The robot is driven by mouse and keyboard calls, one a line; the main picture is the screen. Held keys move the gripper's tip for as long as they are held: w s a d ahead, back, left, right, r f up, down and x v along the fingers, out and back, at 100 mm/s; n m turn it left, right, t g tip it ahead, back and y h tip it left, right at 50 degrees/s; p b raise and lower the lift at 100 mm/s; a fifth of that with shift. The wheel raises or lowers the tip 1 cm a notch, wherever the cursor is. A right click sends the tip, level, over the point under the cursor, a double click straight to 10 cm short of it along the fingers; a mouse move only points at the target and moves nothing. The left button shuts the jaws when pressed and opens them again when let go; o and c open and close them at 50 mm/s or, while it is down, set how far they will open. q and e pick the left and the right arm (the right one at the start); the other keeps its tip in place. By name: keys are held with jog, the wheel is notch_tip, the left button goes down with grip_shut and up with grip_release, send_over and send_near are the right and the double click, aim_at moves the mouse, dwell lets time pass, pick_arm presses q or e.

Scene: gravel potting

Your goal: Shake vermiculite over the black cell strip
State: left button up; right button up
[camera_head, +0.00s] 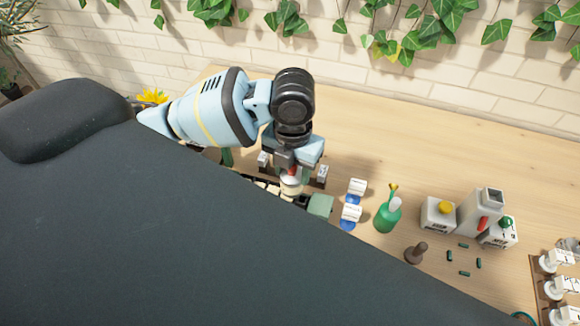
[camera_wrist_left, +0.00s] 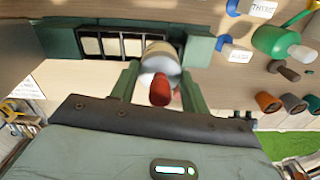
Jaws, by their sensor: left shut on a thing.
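My left gripper (camera_head: 292,167) is shut on a small pale shaker (camera_head: 291,186) with a red end. In the left wrist view the shaker (camera_wrist_left: 163,56) sits between the two green fingers, its red end towards the camera and its cream end towards the strip. The black cell strip (camera_wrist_left: 102,46) has a row of cells with pale cream contents and lies between green end blocks. The shaker is over the right end of the strip; the gap cannot be judged. In the head view my arm and a large dark part hide much of the strip. My right gripper is not in view.
Right of the strip are two white labels with blue bases (camera_head: 351,213), a green bottle (camera_head: 387,216) and a brown dibber (camera_head: 416,253). White containers (camera_head: 438,215) and several small green pieces lie further right. The table behind is clear, up to a brick wall with hanging ivy.

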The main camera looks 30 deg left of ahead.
pick_arm(q)
jog(key=shift+s+a, duration=0.15)
jog(key=shift+a, duration=0.4)
jog(key=shift+s+a, duration=0.15)
jog(key=shift+a, duration=0.4)
jog(key=shift+w+d, duration=0.2)
jog(key=shift+d, duration=0.45)
jog(key=shift+w+d, duration=0.15)
jog(key=shift+d, duration=0.45)
jog(key=shift+r, duration=2.55)
